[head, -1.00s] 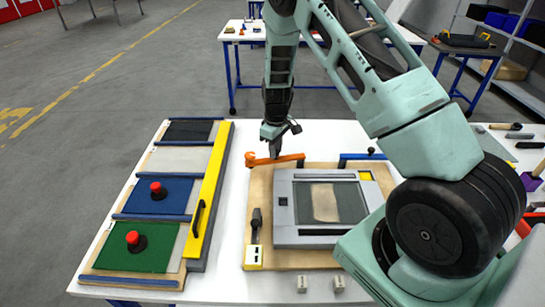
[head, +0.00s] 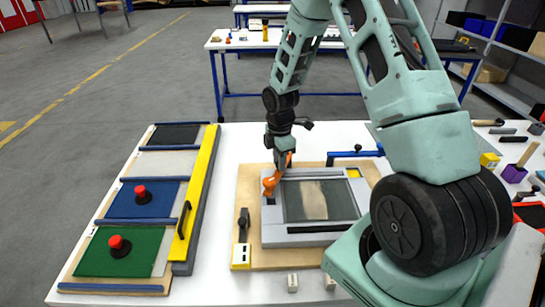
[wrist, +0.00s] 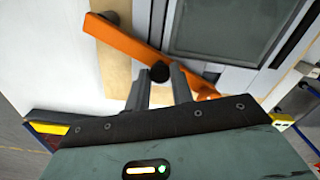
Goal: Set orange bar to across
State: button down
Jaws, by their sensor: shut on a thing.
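The orange bar (head: 269,184) is at the back left corner of the grey framed panel (head: 268,236) on the wooden board. In the head view it is partly hidden by my gripper (head: 281,168) and looks turned, running from near left to far right. In the wrist view the orange bar (wrist: 128,45) runs slantwise from upper left to lower right, beside the panel's dark window. There my gripper (wrist: 160,80) has its two fingers on either side of a round black knob (wrist: 159,72) on the bar, shut on it.
A blue bar (head: 350,155) with a black knob lies at the board's back right. A black handle (head: 243,222) stands at the board's left. A yellow-edged rack (head: 205,165) with coloured panels and red buttons is further left. Bare white table lies between.

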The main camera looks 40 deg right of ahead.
jog(key=s+n, duration=0.1)
jog(key=d+n+p, duration=0.1)
jog(key=shift+s+d+r+n, duration=0.1)
jog(key=shift+s+r+n, duration=0.05)
jog(key=shift+s+n, duration=0.2)
jog(key=shift+s+d+n+p, duration=0.65)
jog(key=shift+n+p, duration=0.1)
jog(key=shift+n, duration=0.3)
jog(key=shift+d, duration=0.1)
jog(key=c, duration=1.2)
grip_release()
notch_tip(320, 180, up, 17)
jog(key=b, duration=0.1)
jog(key=shift+r, duration=0.1)
